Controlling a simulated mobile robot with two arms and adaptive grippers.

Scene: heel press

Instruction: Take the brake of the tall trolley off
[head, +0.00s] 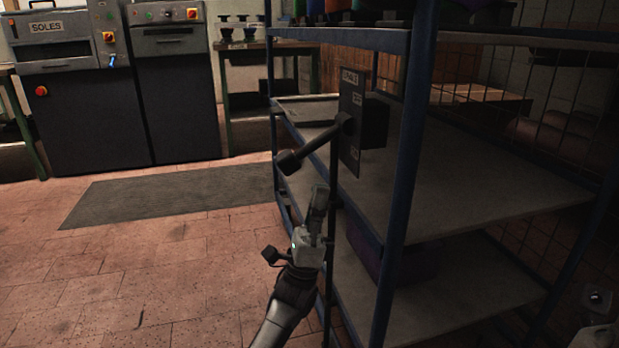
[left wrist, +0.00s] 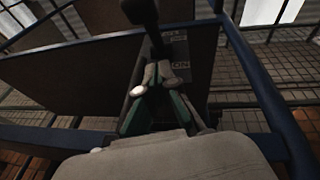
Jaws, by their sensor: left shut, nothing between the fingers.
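The tall trolley (head: 398,190) is a blue-framed rack with grey shelves, on the right of the head view. On its near post sits a dark brake box with a labelled plate (head: 349,125). A black brake lever (head: 318,143) slopes down and left from it to a thick knob. My left gripper (head: 319,190) is shut and empty, just below and right of the knob, apart from it. In the left wrist view the shut fingers (left wrist: 160,74) point at the plate (left wrist: 180,55), where "ON" reads; the dark lever (left wrist: 143,14) is above them.
A machine marked SOLES (head: 75,90) and a green-legged table (head: 245,98) stand at the back. A grey mat (head: 170,192) lies on the tiled floor. Open floor is left of the trolley. A wire mesh (head: 555,90) is behind it.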

